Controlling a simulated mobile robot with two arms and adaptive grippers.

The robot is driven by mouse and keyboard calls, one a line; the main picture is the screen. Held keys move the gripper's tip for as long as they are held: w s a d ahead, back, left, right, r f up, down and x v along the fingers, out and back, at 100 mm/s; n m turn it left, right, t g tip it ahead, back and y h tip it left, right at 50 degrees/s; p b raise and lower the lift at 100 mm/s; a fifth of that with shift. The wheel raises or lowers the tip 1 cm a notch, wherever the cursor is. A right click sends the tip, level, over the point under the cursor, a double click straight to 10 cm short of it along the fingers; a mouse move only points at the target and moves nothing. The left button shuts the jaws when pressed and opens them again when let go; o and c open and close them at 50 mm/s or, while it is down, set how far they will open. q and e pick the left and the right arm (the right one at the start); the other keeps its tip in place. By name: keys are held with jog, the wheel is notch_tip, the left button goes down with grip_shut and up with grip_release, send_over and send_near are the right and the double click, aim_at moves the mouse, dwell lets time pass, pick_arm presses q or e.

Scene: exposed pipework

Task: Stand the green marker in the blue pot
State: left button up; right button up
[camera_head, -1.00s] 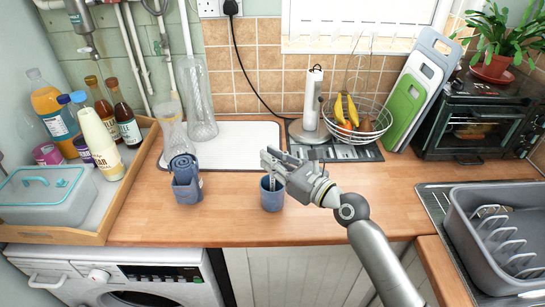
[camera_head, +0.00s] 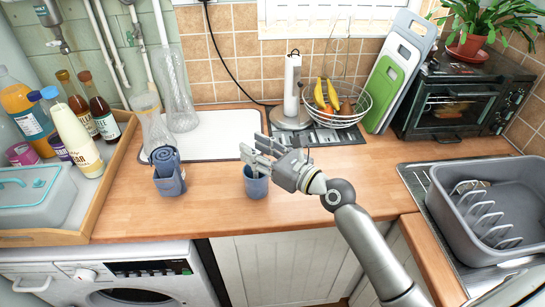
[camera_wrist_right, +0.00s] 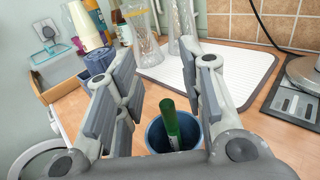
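The blue pot (camera_head: 256,186) stands upright on the wooden worktop near its front edge. It also shows in the wrist view (camera_wrist_right: 154,137). The green marker (camera_wrist_right: 170,118) stands in the pot, its green end up above the rim and leaning slightly; its lower end is hidden inside. My right gripper (camera_head: 253,152) is just above the pot. In the wrist view its two fingers (camera_wrist_right: 165,85) are wide apart, with the marker between and below them, touching neither. My left gripper is in neither view.
A second blue holder (camera_head: 170,181) with a rolled cloth stands to the left. Glass vases (camera_head: 179,95) and a white mat (camera_head: 222,130) lie behind. A fruit bowl (camera_head: 338,113) stands behind right, a grey dish rack (camera_head: 500,215) at the right. Worktop right of the pot is clear.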

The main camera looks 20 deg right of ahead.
jog(key=v, duration=1.1)
jog(key=shift+s+r, duration=0.1)
jog(key=shift+s, duration=0.05)
dwell(0.4)
